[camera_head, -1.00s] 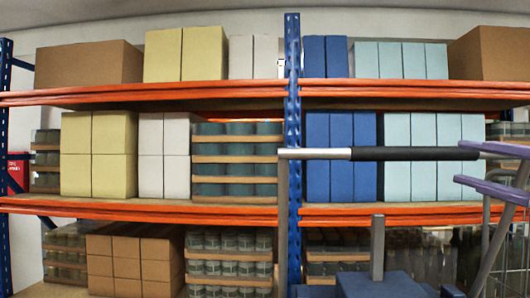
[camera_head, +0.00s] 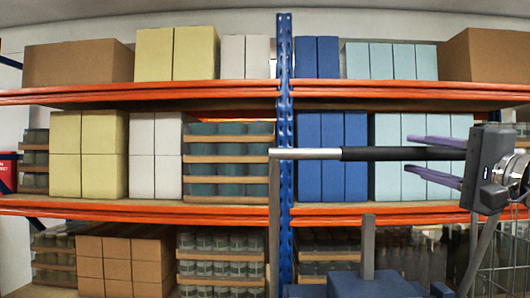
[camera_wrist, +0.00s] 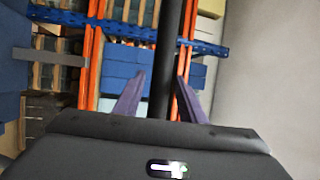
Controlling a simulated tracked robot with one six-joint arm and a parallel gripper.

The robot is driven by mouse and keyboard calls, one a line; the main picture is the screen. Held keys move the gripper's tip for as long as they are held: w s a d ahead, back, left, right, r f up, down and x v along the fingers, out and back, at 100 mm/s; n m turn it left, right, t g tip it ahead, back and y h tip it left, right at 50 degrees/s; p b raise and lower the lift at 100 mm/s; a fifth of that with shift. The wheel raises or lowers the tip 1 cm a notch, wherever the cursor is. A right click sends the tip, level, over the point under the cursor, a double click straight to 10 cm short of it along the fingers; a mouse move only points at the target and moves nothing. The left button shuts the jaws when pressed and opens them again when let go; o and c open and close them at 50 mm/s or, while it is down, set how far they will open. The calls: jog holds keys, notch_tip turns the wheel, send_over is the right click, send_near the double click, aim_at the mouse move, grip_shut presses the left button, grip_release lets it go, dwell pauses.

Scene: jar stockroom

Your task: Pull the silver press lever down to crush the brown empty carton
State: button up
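The press lever is a horizontal bar with a silver end (camera_head: 308,154) and a black grip (camera_head: 375,154). My gripper (camera_head: 406,153) comes from the right with its purple fingers open, one above and one below the black grip in the head view. In the wrist view the black bar (camera_wrist: 166,60) runs between the two spread fingers (camera_wrist: 164,92), with a gap visible on the left side. The fingers are not closed on it. The brown empty carton cannot be made out; several brown boxes stand on the rack.
A grey upright (camera_head: 274,215) meets the lever's silver end. A blue block (camera_head: 375,285) with a grey post (camera_head: 368,245) stands below the lever. Behind is a rack with orange beams (camera_head: 150,207) holding boxes and jars. A wire mesh (camera_head: 505,260) stands at the right.

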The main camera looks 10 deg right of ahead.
jog(key=shift+x, duration=2.75)
jog(key=shift+c, duration=0.3)
grip_shut()
jog(key=shift+f, duration=0.15)
